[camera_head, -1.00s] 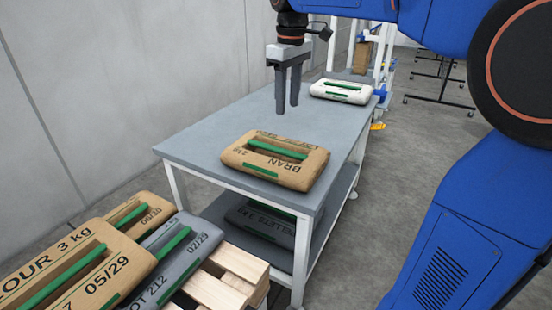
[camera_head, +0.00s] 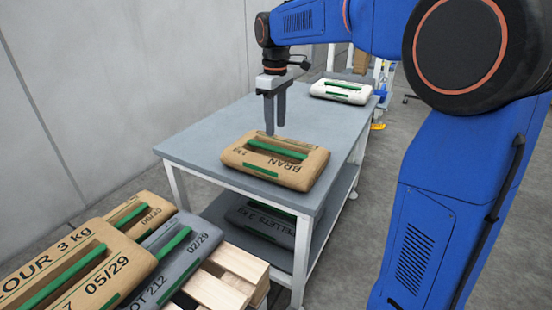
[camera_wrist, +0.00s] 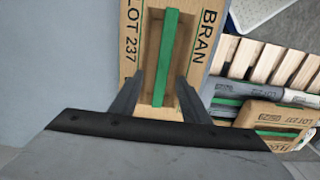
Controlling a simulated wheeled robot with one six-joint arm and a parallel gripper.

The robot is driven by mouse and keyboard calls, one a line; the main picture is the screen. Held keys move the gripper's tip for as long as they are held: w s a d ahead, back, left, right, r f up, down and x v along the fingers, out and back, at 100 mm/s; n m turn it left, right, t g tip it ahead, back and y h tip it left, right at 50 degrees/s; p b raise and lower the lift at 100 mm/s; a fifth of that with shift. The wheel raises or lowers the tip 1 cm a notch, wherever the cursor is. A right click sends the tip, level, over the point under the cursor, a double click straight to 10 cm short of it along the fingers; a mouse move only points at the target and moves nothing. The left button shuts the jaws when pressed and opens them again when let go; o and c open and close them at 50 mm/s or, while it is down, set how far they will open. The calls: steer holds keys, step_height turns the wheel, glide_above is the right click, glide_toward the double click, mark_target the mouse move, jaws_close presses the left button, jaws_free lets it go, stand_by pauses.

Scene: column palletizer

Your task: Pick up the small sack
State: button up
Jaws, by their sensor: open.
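The small brown sack (camera_head: 262,170), printed BRAN, lies flat on the grey table top (camera_head: 205,135) near its front edge. A green bar (camera_head: 276,150) runs across a recess in its top. My gripper (camera_head: 275,130) points down above the sack's far side in the head view. In the wrist view my gripper (camera_wrist: 162,82) is open, with a finger on either side of the green bar (camera_wrist: 166,50) and the sack (camera_wrist: 203,35) beneath. Nothing is held. Whether the fingertips touch the sack cannot be told.
A white sack (camera_head: 342,91) lies at the table's far end. A grey sack (camera_head: 258,218) lies on the lower shelf (camera_head: 215,207). Brown and grey sacks (camera_head: 180,252) lie on a wooden pallet (camera_head: 235,268) at the lower left. A wall runs along the left.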

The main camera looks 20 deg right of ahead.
mark_target(276, 148)
step_height(276, 148, down, 2)
steer(key=shift+f, duration=0.25)
steer(key=shift+s+f, duration=0.2)
steer(key=shift+f, duration=1.15)
steer(key=shift+s+f, duration=0.2)
steer(key=shift+f, duration=1.1)
jaws_close()
steer(key=shift+r, duration=0.15)
